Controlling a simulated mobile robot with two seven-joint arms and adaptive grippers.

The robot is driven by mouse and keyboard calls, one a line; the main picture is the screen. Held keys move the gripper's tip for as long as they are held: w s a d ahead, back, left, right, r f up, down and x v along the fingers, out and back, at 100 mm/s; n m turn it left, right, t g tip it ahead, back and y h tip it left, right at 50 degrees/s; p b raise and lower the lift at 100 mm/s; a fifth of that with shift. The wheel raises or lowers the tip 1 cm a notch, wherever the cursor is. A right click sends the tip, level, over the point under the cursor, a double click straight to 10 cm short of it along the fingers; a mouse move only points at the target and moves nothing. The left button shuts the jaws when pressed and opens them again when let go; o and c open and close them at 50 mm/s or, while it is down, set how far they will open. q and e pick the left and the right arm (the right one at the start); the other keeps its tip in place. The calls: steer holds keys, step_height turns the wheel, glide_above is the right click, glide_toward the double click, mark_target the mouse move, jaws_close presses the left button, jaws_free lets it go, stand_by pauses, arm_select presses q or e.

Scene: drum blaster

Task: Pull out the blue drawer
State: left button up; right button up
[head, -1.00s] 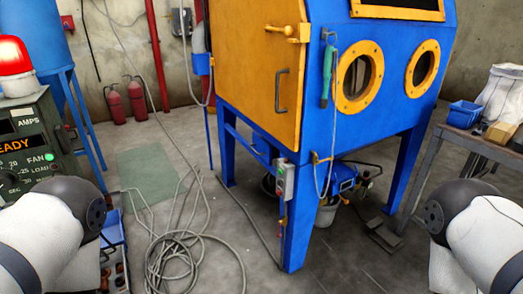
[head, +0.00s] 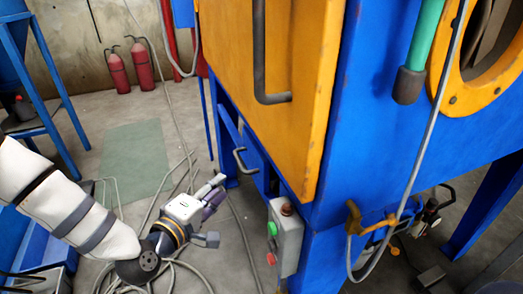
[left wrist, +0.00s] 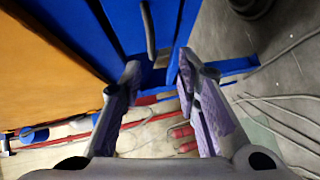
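The blue drawer (head: 258,160) is under the orange door of the blue blasting cabinet, with a grey bar handle (head: 240,160) on its front. My left gripper (head: 215,208) is in front of and below the handle in the head view, apart from it. In the left wrist view the gripper (left wrist: 158,82) is open and empty, its purple-padded fingers spread. The handle (left wrist: 148,30) shows beyond the fingertips, near the top centre, against the blue drawer front (left wrist: 125,25). My right gripper is not in view.
The orange door (head: 270,80) with its dark handle overhangs the drawer. A grey switch box (head: 286,238) is on the cabinet leg, right of my gripper. Grey hoses lie on the floor below. Red extinguishers (head: 144,68) stand by the back wall.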

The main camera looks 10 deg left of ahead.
mark_target(239, 160)
arm_select(q)
steer(key=x, duration=0.4)
steer(key=b+x, duration=0.1)
steer(key=x, duration=0.3)
steer(key=r+b+x, duration=0.1)
steer(key=x, duration=0.3)
steer(key=shift+w+a+r, duration=0.1)
steer(key=shift+w+a, duration=0.1)
jaws_close()
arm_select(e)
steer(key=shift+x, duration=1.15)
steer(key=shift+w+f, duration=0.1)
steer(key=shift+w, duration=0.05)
